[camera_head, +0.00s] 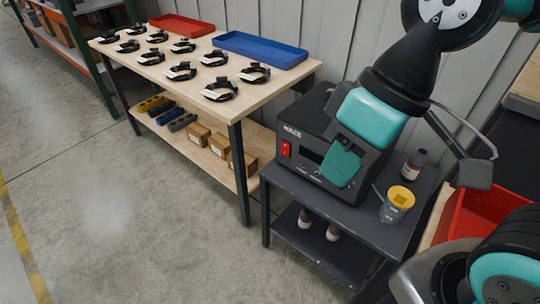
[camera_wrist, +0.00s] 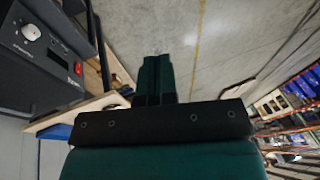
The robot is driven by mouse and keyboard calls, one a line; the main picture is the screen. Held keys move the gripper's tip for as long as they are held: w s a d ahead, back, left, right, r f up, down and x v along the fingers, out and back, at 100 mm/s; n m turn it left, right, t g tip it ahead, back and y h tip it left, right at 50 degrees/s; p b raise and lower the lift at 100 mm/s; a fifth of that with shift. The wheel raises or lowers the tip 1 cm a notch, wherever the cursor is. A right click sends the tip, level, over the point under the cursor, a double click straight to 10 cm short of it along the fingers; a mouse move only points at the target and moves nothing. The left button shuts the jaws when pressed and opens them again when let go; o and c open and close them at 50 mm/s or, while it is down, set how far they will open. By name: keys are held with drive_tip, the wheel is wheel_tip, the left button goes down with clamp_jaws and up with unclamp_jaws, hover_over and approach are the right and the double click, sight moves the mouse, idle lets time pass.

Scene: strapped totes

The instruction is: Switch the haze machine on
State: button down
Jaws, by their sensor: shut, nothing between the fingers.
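The haze machine (camera_head: 307,122) is a black box on the dark side table, with a HAZE label on its front. A red switch (camera_head: 286,149) is at the left of its front panel. In the wrist view the machine (camera_wrist: 35,75) is at the left edge, with a white knob (camera_wrist: 31,32) and the red switch (camera_wrist: 78,68). My gripper (camera_head: 339,174) is in front of the panel, right of the switch and apart from it. In the wrist view my gripper (camera_wrist: 156,60) has its fingers together, with nothing between them. The switch's position is too small to tell.
The dark side table (camera_head: 284,181) also bears a small bottle (camera_head: 413,165) and a cup with a yellow top (camera_head: 399,200). A wooden workbench (camera_head: 140,68) with straps and trays stands left. A red bin (camera_head: 470,225) is at right. The floor at front left is clear.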

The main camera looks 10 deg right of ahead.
sight(285, 149)
drive_tip(key=w+f+h+b, duration=0.1)
drive_tip(key=w+f, duration=0.2)
drive_tip(key=w, duration=0.4)
drive_tip(key=w+f+t+h+b, duration=0.1)
drive_tip(key=w+f, duration=0.2)
drive_tip(key=w, duration=0.4)
drive_tip(key=w+f+h, duration=0.1)
drive_tip(key=w+f, duration=0.2)
drive_tip(key=w, duration=0.4)
drive_tip(key=w+f+t+h+b, duration=0.1)
drive_tip(key=w+f+h, duration=0.3)
drive_tip(key=w+f, duration=1)
wheel_tip(285, 149, down, 4)
drive_tip(key=shift+a+r+b, duration=0.25)
drive_tip(key=shift+a+b, duration=0.2)
drive_tip(key=shift+f, duration=0.1)
drive_tip(key=w+d+f+p, duration=0.1)
drive_tip(key=w+d+f, duration=0.3)
drive_tip(key=f, duration=0.5)
drive_tip(key=shift+w+d+f+p, duration=0.15)
drive_tip(key=shift+d+f+p, duration=0.25)
drive_tip(key=shift+d, duration=0.55)
